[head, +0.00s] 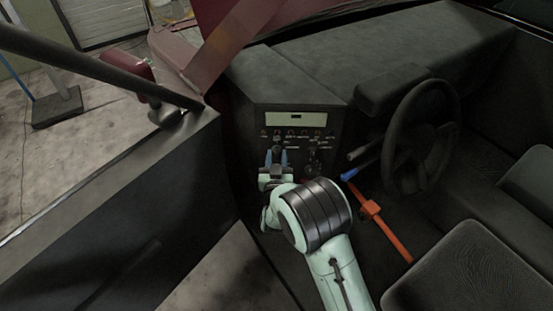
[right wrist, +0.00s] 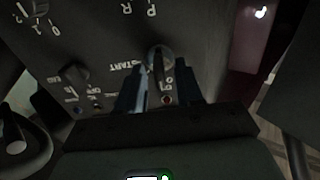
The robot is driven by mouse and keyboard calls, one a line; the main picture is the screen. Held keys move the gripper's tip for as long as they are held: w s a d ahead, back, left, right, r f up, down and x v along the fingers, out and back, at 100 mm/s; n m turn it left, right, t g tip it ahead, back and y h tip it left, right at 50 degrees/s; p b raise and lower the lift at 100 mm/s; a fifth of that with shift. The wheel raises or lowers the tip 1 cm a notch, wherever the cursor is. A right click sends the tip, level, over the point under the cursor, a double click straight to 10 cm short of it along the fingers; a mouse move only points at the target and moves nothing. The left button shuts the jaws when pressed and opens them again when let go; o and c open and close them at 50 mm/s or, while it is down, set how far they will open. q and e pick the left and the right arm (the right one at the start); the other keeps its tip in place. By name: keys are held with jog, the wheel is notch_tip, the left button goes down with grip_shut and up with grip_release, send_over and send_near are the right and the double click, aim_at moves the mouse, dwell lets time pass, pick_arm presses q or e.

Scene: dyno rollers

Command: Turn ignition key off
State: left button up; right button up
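The ignition key (right wrist: 160,58) shows in the right wrist view as a dark knob with a light edge on the control panel, beside a START label. My right gripper (right wrist: 161,85) has its two fingers apart on either side of the key. It is open, and whether a finger touches the key I cannot tell. In the head view the right gripper (head: 276,158) is at the front of the dark control panel (head: 330,125), and its fingers hide the key there. My left gripper is not in view.
Other knobs (right wrist: 75,73) and small lights sit close by on the panel. A steering wheel (head: 420,135) and an orange bar (head: 380,220) with a blue end are right of my arm. A dark door (head: 130,220) with a mirror stands on the left.

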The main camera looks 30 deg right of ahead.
jog(key=shift+s+f, duration=0.1)
jog(key=shift+s+a, duration=0.25)
pick_arm(q)
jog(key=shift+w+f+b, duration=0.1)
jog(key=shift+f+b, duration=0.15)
jog(key=shift+b, duration=0.15)
pick_arm(e)
jog(key=v, duration=1.2)
jog(key=shift+s, duration=0.3)
jog(key=shift+f, duration=0.1)
